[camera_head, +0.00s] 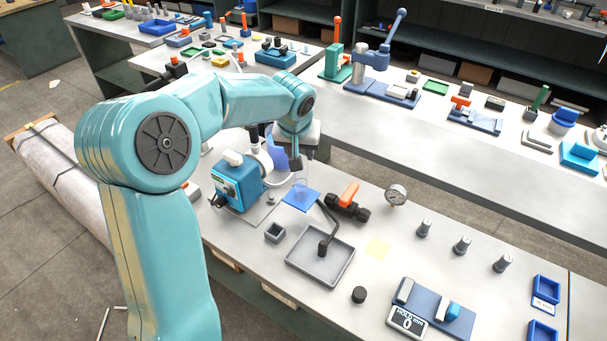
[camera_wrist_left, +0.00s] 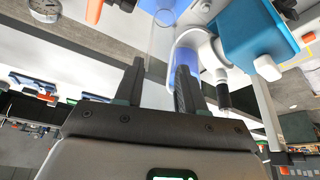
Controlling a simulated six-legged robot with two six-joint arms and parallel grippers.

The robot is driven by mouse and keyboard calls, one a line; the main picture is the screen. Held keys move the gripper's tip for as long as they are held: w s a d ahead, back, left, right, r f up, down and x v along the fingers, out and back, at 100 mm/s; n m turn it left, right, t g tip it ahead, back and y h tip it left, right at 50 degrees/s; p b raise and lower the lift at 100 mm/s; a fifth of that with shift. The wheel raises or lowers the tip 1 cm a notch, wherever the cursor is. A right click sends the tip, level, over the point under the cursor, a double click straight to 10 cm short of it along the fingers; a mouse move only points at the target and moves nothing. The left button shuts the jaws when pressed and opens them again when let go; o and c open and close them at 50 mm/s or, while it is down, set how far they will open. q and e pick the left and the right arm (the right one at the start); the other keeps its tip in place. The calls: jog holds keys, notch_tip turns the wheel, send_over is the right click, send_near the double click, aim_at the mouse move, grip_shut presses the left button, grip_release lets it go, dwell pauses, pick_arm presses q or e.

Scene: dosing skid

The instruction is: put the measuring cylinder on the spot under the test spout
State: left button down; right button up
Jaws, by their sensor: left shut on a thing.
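The clear measuring cylinder (camera_head: 301,187) is upright over the blue mat (camera_head: 301,201), beside the blue pump; I cannot tell whether its base touches the mat. My left gripper (camera_head: 297,166) is above the mat, shut on the cylinder. In the left wrist view the clear cylinder (camera_wrist_left: 163,36) stands between the two dark fingers (camera_wrist_left: 158,85). A dark bent spout (camera_head: 330,222) comes from the orange-handled valve (camera_head: 348,196) and ends over a grey tray (camera_head: 303,262). My right gripper is not in view.
The blue dosing pump (camera_head: 238,182) stands left of the mat.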

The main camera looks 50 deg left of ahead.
pick_arm(q)
notch_tip(320, 180, down, 7)
jog(key=shift+w+f, duration=0.15)
dwell(0.4)
jog(key=shift+f+b, duration=0.1)
jog(key=shift+b, duration=0.3)
jog(key=c, duration=0.7)
grip_release()
jog(key=shift+a, duration=0.1)
jog(key=shift+o, duration=0.2)
